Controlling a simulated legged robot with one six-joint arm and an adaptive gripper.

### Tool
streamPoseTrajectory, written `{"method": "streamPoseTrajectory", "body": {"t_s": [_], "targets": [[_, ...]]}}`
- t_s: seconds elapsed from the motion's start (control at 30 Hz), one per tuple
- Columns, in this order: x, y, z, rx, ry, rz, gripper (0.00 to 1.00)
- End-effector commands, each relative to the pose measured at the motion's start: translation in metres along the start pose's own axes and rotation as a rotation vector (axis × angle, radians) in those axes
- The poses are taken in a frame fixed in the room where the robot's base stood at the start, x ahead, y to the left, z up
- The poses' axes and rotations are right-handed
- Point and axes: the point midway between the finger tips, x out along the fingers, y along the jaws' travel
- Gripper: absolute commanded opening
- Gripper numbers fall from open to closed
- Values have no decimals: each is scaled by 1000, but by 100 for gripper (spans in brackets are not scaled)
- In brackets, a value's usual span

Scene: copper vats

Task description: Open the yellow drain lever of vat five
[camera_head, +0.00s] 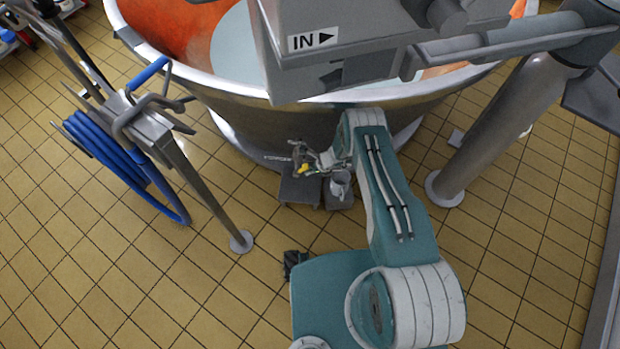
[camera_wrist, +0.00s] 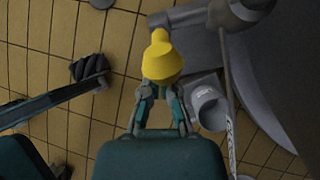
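The yellow drain lever (camera_wrist: 162,60) is in the upper middle of the wrist view, on a grey metal drain fitting (camera_wrist: 190,17). In the head view the lever (camera_head: 305,168) is a small yellow spot low at the front of the copper vat (camera_head: 290,118). My gripper (camera_wrist: 160,95) has its two fingers spread apart, with the tips at the lever's wide near end. It shows small in the head view (camera_head: 315,158). I cannot tell whether the fingertips touch the lever. No vat number is readable.
Tiled floor is open at lower left.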

Motion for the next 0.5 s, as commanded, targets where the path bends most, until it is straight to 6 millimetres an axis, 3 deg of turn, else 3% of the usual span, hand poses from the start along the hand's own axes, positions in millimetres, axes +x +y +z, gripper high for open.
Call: {"method": "streamPoseTrajectory", "body": {"t_s": [0.5], "targets": [[-2, 0, 24, -7, 134, -32, 0]]}}
